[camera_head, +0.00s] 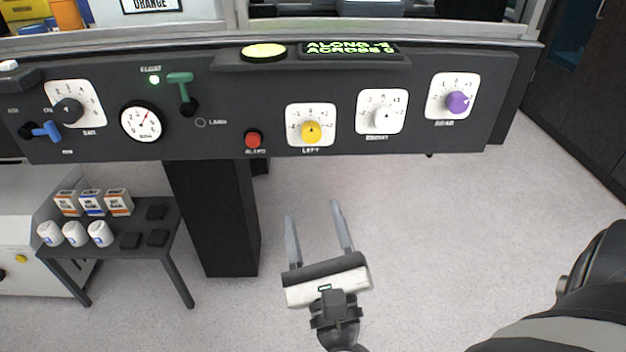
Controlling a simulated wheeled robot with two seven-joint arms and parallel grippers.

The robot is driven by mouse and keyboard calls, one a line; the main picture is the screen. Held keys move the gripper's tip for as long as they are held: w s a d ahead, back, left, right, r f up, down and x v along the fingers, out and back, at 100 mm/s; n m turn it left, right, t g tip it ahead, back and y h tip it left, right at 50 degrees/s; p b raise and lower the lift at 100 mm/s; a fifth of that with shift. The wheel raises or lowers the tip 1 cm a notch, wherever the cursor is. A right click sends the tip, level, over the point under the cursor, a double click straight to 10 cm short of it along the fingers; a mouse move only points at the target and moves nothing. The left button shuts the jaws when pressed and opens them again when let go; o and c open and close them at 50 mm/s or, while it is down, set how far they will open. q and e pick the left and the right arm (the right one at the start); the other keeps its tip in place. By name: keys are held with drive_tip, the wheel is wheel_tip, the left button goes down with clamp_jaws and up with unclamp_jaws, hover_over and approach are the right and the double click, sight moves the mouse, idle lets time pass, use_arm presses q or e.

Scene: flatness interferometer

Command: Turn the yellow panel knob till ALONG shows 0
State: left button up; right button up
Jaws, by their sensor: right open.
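The yellow panel knob (311,131) sits on a white dial plate labelled LEFT, on the front of the dark panel. Its small pointer mark faces up. The display (350,48) on top of the panel shows green text; ALONG seems to read -2 and ACROSS 0, though the digits are small. My right gripper (316,220) is open and empty, below the panel and under the yellow knob, with its two fingers pointing up toward the panel. It is apart from the knob. My left gripper is not in view.
Right of the yellow knob are a white knob (385,117) and a purple knob (458,102). A low table (160,262) holds boxes and white rolls. Floor below the panel is clear.

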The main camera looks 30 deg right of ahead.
drive_tip(key=d+f+m+h, duration=0.1)
drive_tip(key=m+h, duration=0.1)
drive_tip(key=m, duration=0.1)
drive_tip(key=g+p, duration=0.1)
drive_tip(key=p, duration=0.3)
approach(313, 139)
drive_tip(key=w+r, duration=0.1)
drive_tip(key=shift+m, duration=0.4)
drive_tip(key=p+x, duration=0.1)
drive_tip(key=x, duration=0.3)
drive_tip(key=p+x, duration=0.1)
drive_tip(key=x, duration=0.3)
drive_tip(key=shift+w+d+f, duration=0.15)
drive_tip(key=shift+d, duration=0.1)
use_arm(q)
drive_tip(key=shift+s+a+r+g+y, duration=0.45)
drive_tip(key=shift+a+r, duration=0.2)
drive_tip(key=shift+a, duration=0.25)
use_arm(e)
drive_tip(key=c, duration=1)
